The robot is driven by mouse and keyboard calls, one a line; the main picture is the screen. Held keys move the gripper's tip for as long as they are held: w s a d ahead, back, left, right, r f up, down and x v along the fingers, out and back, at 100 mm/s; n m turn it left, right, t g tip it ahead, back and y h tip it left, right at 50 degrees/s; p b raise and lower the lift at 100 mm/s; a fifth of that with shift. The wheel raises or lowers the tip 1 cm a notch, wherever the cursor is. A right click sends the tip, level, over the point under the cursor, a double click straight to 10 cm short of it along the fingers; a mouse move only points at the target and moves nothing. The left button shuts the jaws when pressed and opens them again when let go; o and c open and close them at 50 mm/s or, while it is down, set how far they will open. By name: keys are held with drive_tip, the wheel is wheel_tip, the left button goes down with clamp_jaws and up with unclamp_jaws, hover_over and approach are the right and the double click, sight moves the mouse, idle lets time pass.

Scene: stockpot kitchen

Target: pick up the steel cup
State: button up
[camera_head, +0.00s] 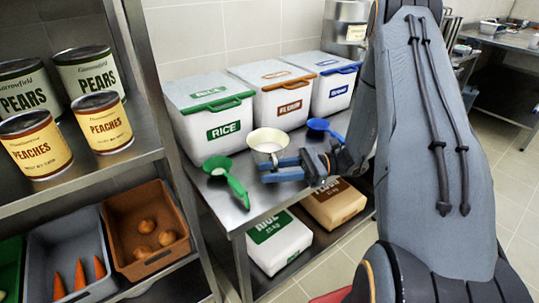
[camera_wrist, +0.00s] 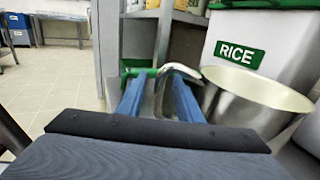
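The steel cup (camera_head: 268,140) stands on the steel worktop in front of the bins. It also shows large at the right of the wrist view (camera_wrist: 255,100), with its curved handle toward my gripper. My gripper (camera_head: 272,170) is beside the cup's near side. In the wrist view my blue fingers (camera_wrist: 158,98) are apart, with the handle between them; the right finger appears to lie inside the handle loop, between handle and cup wall. A gap shows between the left finger and the handle. I cannot tell whether the right finger touches.
A white RICE bin (camera_head: 210,115), a FLOUR bin (camera_head: 282,100) and a blue-lidded bin (camera_head: 332,85) stand behind the cup. A green scoop (camera_head: 232,183) lies left, a blue scoop (camera_head: 322,127) right. A shelf (camera_head: 90,175) with cans and vegetable trays stands left.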

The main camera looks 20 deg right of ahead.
drive_tip(key=a, duration=0.2)
drive_tip(key=shift+w+a, duration=0.15)
drive_tip(key=shift+a, duration=0.25)
clamp_jaws()
drive_tip(key=shift+r, duration=0.1)
